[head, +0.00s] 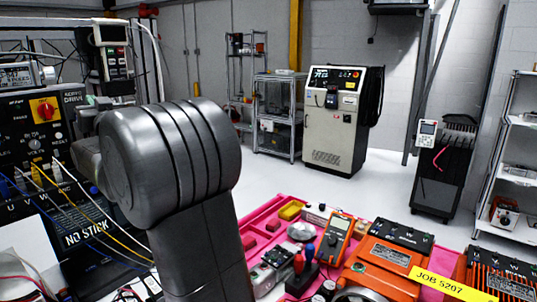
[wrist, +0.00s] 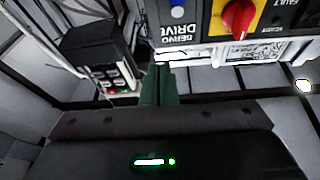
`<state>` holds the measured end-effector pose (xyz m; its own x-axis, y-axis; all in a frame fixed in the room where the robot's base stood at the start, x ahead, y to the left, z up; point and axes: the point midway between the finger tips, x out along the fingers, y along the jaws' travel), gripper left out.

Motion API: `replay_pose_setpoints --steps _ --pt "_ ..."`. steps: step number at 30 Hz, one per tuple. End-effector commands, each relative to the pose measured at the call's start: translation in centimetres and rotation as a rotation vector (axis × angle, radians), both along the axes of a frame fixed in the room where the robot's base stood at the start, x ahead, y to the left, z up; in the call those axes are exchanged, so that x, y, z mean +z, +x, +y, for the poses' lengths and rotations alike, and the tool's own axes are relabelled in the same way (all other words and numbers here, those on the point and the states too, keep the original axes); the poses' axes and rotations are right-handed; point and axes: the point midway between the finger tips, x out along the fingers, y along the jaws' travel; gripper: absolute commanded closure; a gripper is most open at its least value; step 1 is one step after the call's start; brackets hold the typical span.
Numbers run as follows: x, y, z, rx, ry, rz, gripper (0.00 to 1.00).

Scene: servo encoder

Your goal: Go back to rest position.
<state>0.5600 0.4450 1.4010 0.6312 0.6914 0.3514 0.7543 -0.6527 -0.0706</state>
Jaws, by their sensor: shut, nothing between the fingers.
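My gripper shows in the wrist view as two dark green fingers (wrist: 158,88) pressed together, with nothing between them. They point toward the lower edge of the servo drive panel (wrist: 200,28), whose red knob shows to their right. I cannot tell whether they touch anything. In the head view my thick dark arm fills the left centre and hides most of the gripper. The same drive panel (head: 40,125), with its red and yellow knob, stands at the far left there.
A machine cabinet (head: 335,120) and shelves stand behind. The floor between is clear.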

Motion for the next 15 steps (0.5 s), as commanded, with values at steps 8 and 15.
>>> replay_pose_setpoints --steps 8,15 --pt "1.2 0.1 0.8 0.000 -0.130 -0.153 1.00" --pt "1.7 0.1 1.7 0.007 -0.247 -0.284 1.00"
